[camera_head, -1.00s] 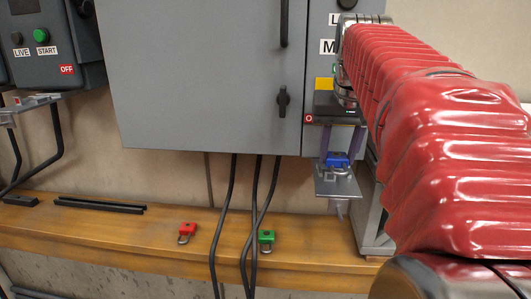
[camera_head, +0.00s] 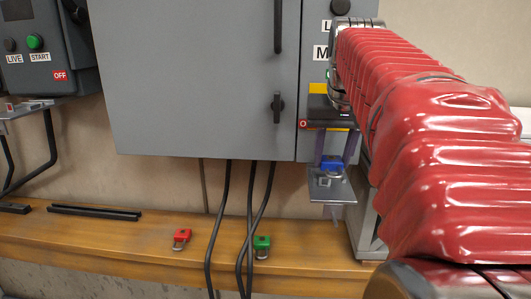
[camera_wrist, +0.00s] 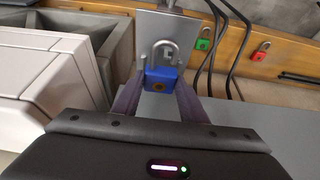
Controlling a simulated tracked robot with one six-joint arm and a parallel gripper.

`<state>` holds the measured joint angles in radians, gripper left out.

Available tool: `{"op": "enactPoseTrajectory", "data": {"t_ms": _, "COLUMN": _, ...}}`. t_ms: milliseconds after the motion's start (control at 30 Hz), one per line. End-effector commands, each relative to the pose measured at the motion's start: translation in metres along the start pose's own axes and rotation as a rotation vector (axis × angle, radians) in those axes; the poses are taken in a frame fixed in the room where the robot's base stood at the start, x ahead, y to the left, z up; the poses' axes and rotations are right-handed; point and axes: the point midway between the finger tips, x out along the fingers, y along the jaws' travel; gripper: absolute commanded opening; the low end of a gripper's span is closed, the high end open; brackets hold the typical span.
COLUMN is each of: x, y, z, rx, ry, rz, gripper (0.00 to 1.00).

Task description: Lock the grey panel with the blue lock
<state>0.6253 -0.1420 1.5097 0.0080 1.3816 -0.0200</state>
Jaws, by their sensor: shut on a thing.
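The blue lock (camera_head: 332,163) is between the purple fingers of my gripper (camera_head: 335,152), which is shut on it. In the wrist view the blue lock (camera_wrist: 161,80) sits between the fingertips, its metal shackle pointing away from my gripper. The shackle overlaps a metal plate (camera_wrist: 150,22). I cannot tell whether it passes through the plate. In the head view the plate (camera_head: 344,188) is just below the lock. The large grey panel (camera_head: 190,85) fills the upper middle, with a black rotary handle (camera_head: 277,107). My arm hides part of its right side.
A red lock (camera_head: 181,237) and a green lock (camera_head: 261,243) lie on the wooden shelf (camera_head: 110,240). Black cables (camera_head: 250,200) hang between the panel and the shelf. Another control box (camera_head: 45,50) with a metal shelf plate stands at the left.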

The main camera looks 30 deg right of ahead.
Motion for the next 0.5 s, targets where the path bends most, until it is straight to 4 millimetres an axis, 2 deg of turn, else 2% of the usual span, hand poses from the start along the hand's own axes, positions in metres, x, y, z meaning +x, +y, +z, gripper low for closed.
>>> {"op": "enactPoseTrajectory", "data": {"t_ms": 500, "x": 0.0085, "y": 0.0, "z": 0.0036, "rx": 0.0, "ry": 0.0, "rz": 0.0, "gripper": 0.11}}
